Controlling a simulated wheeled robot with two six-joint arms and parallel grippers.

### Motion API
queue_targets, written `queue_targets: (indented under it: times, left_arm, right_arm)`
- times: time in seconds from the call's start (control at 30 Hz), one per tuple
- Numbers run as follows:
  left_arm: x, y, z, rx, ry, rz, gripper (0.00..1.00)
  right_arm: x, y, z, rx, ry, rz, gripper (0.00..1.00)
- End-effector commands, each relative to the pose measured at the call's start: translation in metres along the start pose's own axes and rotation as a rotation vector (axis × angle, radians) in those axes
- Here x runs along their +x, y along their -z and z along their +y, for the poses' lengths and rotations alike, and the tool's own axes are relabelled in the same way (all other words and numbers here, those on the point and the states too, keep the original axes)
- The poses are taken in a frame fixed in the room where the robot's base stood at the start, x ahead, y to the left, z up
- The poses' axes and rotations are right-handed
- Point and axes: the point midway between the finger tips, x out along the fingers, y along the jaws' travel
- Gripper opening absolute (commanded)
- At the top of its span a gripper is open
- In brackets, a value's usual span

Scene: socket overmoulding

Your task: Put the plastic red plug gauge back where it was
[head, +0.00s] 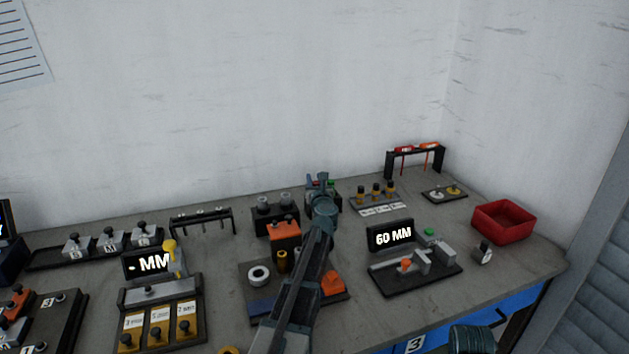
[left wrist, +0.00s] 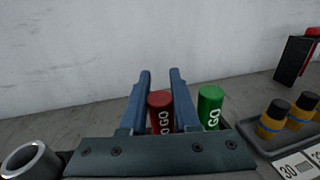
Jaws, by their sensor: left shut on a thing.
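The red plug gauge (left wrist: 160,112), a cylinder with "NO GO" lettering, stands upright between the fingers of my left gripper (left wrist: 160,75) in the left wrist view. The gripper is shut on it. A green plug gauge (left wrist: 210,108) marked "GO" stands upright just to its right. In the head view my left gripper (head: 322,180) is at the back of the bench, over a small dark holder that it mostly covers. The lower end of the red gauge is hidden, so I cannot tell if it is seated.
A tray with orange-and-black gauges (head: 375,191) stands just right of the gripper. A block with two grey cylinders (head: 275,212) is close on the left. A "60 MM" display (head: 391,235) and a red bin (head: 504,222) are further right. The wall is behind.

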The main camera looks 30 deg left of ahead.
Motion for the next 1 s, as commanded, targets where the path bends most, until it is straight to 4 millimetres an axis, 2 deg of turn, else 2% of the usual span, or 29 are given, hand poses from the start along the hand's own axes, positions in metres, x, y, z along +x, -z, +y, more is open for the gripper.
queue_targets:
  times: [0.13,0.17,0.2,0.23,0.57,0.8,1.0]
  left_arm:
    - [0.0,0.005,0.0,0.0,0.0,0.0,0.0]
    - [0.0,0.004,0.0,0.0,0.0,0.0,0.33]
    - [0.0,0.004,0.0,0.0,0.0,0.0,0.41]
    - [0.0,0.004,0.0,0.0,0.0,0.0,0.42]
    - [0.0,0.003,0.0,0.0,0.0,0.0,0.42]
    - [0.0,-0.011,0.0,0.0,0.0,0.0,0.42]
    - [-0.038,-0.008,0.002,0.0,0.002,0.0,0.42]
  right_arm:
    - [0.005,0.0,-0.001,0.0,0.0,0.0,0.5]
    - [0.004,0.0,0.0,0.0,0.0,0.0,0.5]
    - [0.004,0.0,0.0,0.0,0.0,0.0,0.5]
    - [0.004,0.0,0.0,0.0,0.0,0.0,0.5]
    - [0.003,0.0,0.0,0.0,0.0,0.0,0.5]
    - [-0.011,-0.001,0.001,0.0,0.0,0.0,0.5]
    - [-0.008,-0.001,0.001,0.0,0.0,0.0,0.5]
